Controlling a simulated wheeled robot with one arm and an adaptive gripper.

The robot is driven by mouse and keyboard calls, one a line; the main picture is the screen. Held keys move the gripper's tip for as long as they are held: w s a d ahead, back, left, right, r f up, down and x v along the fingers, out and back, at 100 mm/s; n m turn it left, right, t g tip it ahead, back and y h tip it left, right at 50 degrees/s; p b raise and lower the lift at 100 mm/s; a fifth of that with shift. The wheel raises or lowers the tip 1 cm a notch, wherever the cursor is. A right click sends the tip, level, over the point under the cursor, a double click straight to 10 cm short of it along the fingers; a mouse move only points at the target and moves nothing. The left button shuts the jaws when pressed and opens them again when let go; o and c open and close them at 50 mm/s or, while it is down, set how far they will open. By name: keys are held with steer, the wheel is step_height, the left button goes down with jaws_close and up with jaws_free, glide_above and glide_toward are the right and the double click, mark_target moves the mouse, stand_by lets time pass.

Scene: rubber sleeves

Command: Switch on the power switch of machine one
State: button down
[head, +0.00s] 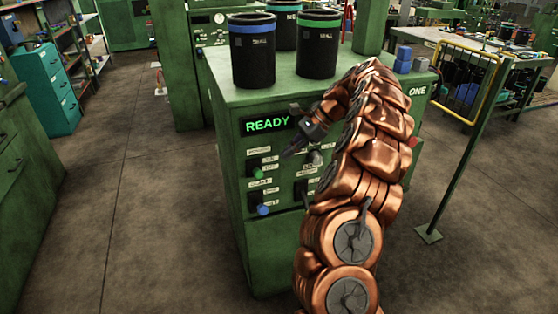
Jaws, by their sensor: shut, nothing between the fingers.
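The green machine (285,240) stands in front of me, with a sign reading ONE (417,91) on its right side. A lit display (267,125) on its front reads READY in green. Below it, the front panel has a green knob (257,172), a blue knob (263,210) and a grey knob (316,157). Their labels are too small to read, so I cannot tell which is the power switch. My gripper (288,154) is shut and empty, just right of and below the display, in front of the panel. My copper arm hides the panel's right part.
Three black canisters with blue, teal and green bands (253,50) stand on the machine's top, with blue blocks (403,60) at its right. A yellow-framed gate (465,85) and green post (460,170) stand right. Floor is clear at left.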

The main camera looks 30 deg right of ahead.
steer(key=shift+v, duration=1.35)
steer(key=s+a+r+n+g+h, duration=0.15)
steer(key=s+a+n, duration=0.25)
steer(key=a, duration=0.4)
steer(key=s+a+r+n+g, duration=0.1)
steer(key=s+a+r+n, duration=0.2)
steer(key=a, duration=0.5)
steer(key=s+a+r+n+g+h, duration=0.15)
steer(key=s+a+n, duration=0.25)
steer(key=a, duration=0.5)
steer(key=s+f+n+h, duration=0.2)
steer(key=s+f+n, duration=0.2)
steer(key=s, duration=0.8)
steer(key=s+a+f+n+h+p, duration=0.1)
steer(key=s+f+n+h, duration=0.2)
steer(key=s, duration=1)
steer(key=shift+s+a+f+n+g, duration=0.2)
steer(key=shift+a+f+n+g, duration=0.2)
steer(key=shift+n, duration=0.8)
